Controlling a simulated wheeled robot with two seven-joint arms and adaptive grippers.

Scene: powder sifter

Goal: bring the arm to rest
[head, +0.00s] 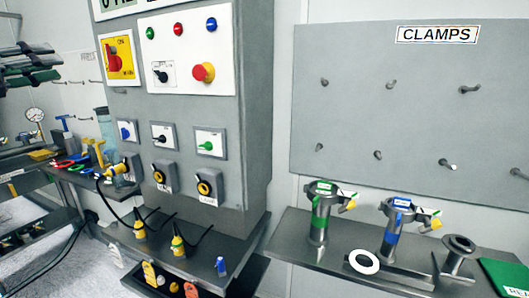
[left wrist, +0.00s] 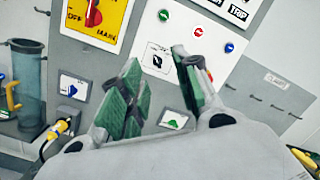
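My left gripper (head: 28,64) comes in at the left edge of the head view, above the side bench. In the left wrist view its two green-padded fingers (left wrist: 158,75) are spread apart, with nothing between them. They point toward the grey control cabinet (head: 255,110), whose face fills much of that view, and they look clear of it. The red main switch on its yellow plate (head: 117,60) also shows in the left wrist view (left wrist: 95,20). My right gripper is in neither view.
A red emergency button (head: 203,72) sticks out of the cabinet. Yellow plugs with black cables (head: 178,243) stand on its ledge. At right, a shelf holds a green-banded fitting (head: 319,220) and a blue-banded fitting (head: 391,240) below the CLAMPS pegboard (head: 420,120). Tools lie on the left bench (head: 95,182).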

